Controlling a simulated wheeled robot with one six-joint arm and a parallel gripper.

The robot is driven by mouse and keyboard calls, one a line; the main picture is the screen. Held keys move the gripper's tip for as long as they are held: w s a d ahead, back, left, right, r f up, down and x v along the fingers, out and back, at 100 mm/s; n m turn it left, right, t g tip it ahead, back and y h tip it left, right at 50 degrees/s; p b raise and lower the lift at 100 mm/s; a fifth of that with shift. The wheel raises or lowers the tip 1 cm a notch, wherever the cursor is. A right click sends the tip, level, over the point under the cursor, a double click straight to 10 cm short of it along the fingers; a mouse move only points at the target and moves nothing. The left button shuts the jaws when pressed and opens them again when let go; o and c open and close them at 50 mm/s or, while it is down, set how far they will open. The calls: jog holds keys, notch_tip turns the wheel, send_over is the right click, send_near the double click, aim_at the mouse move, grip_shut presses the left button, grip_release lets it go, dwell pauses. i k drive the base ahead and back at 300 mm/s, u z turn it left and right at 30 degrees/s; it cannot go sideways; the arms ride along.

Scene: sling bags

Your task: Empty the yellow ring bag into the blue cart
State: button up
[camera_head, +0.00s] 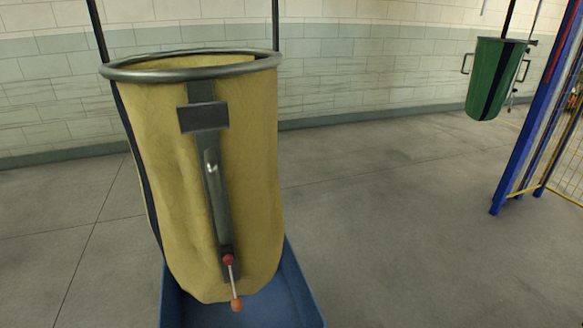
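The yellow ring bag (250,190) hangs upright from black straps at the left of the view. A grey metal ring (115,72) holds its mouth open. A dark strap runs down its front to a short lever or pull (233,283) with a red knob and an orange ball near the bottom. The blue cart (290,290) is below and partly behind the bag, with its front cut off by the picture edge. The bag's inside and its contents are hidden. My gripper is not in view.
A green bag (487,80) with side handles hangs at the upper right. A blue frame (530,130) with yellow mesh stands at the right edge. A tiled wall (350,60) runs along the back. The grey floor (400,220) between is clear.

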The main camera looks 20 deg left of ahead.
aim_at(228, 260)
jog(key=u, duration=1.4)
jog(key=k, duration=0.45)
jog(key=i, duration=0.45)
